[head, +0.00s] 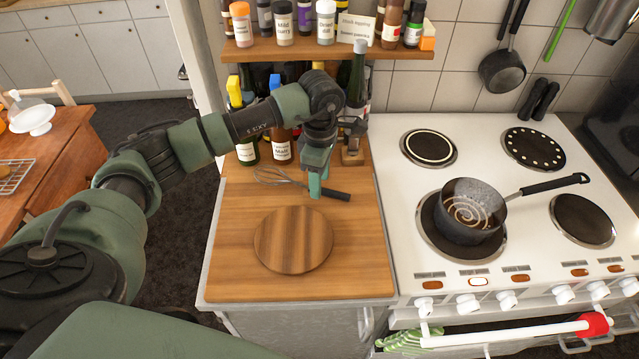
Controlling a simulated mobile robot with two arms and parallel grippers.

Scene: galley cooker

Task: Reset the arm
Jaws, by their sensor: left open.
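My left arm comes in from the left over the wooden counter. Its gripper (316,186) points down above the back part of the counter, near a whisk with a dark handle (335,194). The gripper is open, and I see nothing held in it. A round wooden board (293,240) lies on the counter in front of the gripper and apart from it. My right gripper is not in this view.
A saucepan (470,213) stands on a hob plate of the white cooker (401,219) at right. Bottles stand behind the gripper, below a spice shelf (300,52). A wooden table (60,165) is at left. The counter's front right is clear.

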